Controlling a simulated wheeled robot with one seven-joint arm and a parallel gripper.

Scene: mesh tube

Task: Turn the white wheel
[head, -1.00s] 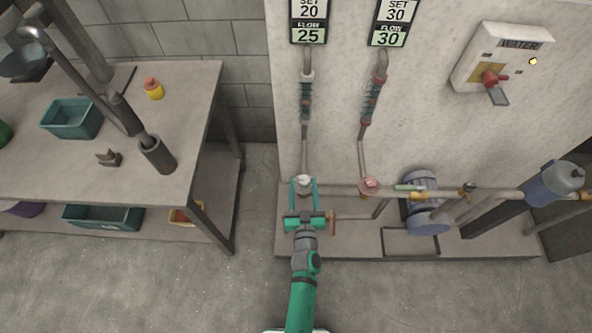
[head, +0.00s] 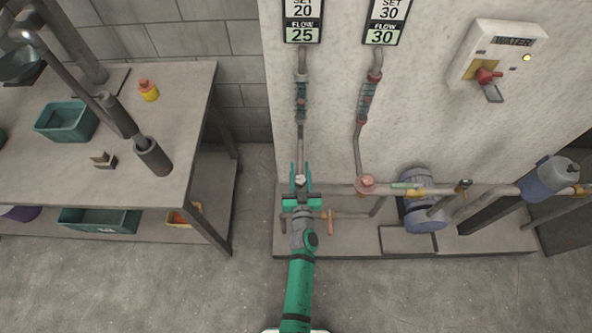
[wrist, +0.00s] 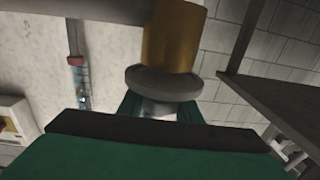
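The white wheel (head: 300,181) is small and sits on the left pipe, under the left display. My gripper (head: 301,172) has its two green fingers on either side of the wheel, close against it, and looks shut on it. In the wrist view my gripper (wrist: 158,108) shows a finger at each side of a pale part, probably the wheel, under a grey disc and brass pipe piece. Much of the wheel is hidden there. The left display (head: 302,22) reads set 20, flow 25.
A red wheel (head: 366,184) is on the right pipe, whose display (head: 386,25) reads set 30, flow 30. A blue pump (head: 420,205) stands right of it. A water switch box (head: 494,62) hangs on the wall. A workbench (head: 190,125) stands left. Floor in front is clear.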

